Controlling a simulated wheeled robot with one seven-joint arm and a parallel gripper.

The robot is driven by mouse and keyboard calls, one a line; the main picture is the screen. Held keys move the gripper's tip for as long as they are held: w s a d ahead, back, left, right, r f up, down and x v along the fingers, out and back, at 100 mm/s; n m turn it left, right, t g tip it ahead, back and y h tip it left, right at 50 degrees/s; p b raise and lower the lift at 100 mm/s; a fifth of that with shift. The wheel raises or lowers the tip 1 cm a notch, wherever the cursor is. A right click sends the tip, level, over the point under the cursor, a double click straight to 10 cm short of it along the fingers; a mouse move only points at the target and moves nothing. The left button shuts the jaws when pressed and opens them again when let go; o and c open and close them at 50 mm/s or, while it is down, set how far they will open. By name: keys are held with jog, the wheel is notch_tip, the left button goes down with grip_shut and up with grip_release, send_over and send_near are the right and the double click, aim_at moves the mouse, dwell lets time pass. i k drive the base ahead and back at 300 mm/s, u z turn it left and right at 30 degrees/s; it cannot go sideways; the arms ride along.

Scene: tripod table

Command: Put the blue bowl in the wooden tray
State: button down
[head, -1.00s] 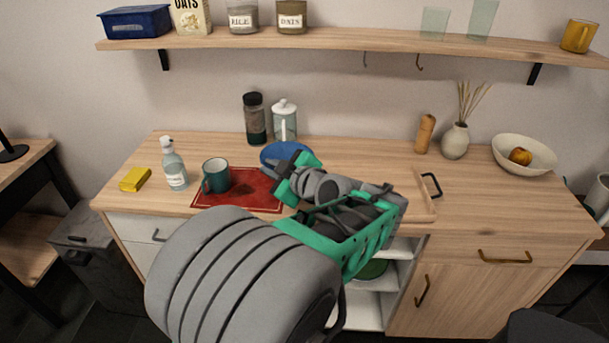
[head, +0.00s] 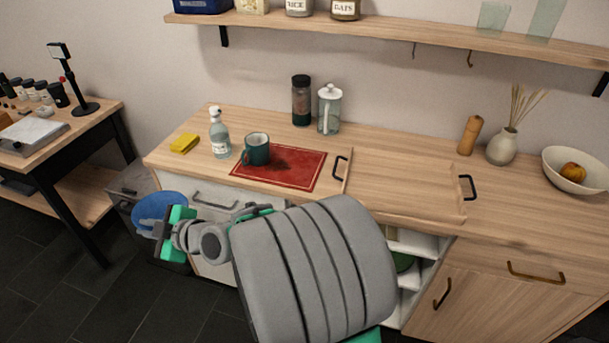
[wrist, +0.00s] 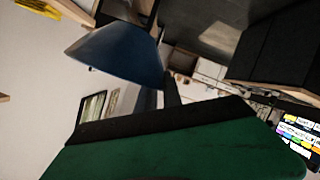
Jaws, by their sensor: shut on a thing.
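The blue bowl (head: 156,212) is in my gripper (head: 170,230), which is shut on it. Both are in the air left of the counter front, in front of the grey bin, in the head view. In the wrist view the blue bowl (wrist: 117,52) shows tilted at the upper left, close to the green finger. The wooden tray (head: 400,185) lies on the counter right of the red mat, with a dark handle at each end. Its visible surface is bare.
A teal mug (head: 257,150) stands on the red mat (head: 298,168). A soap bottle (head: 220,135), a yellow sponge (head: 184,143), a dark jar (head: 301,102) and a glass pitcher (head: 329,112) stand nearby. A side table (head: 105,115) stands at left.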

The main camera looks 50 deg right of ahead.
aim_at(426, 187)
jog(key=k, duration=0.25)
jog(key=u, duration=1.55)
jog(key=i, duration=1.3)
jog(key=z, duration=3.85)
jog(key=i, duration=1)
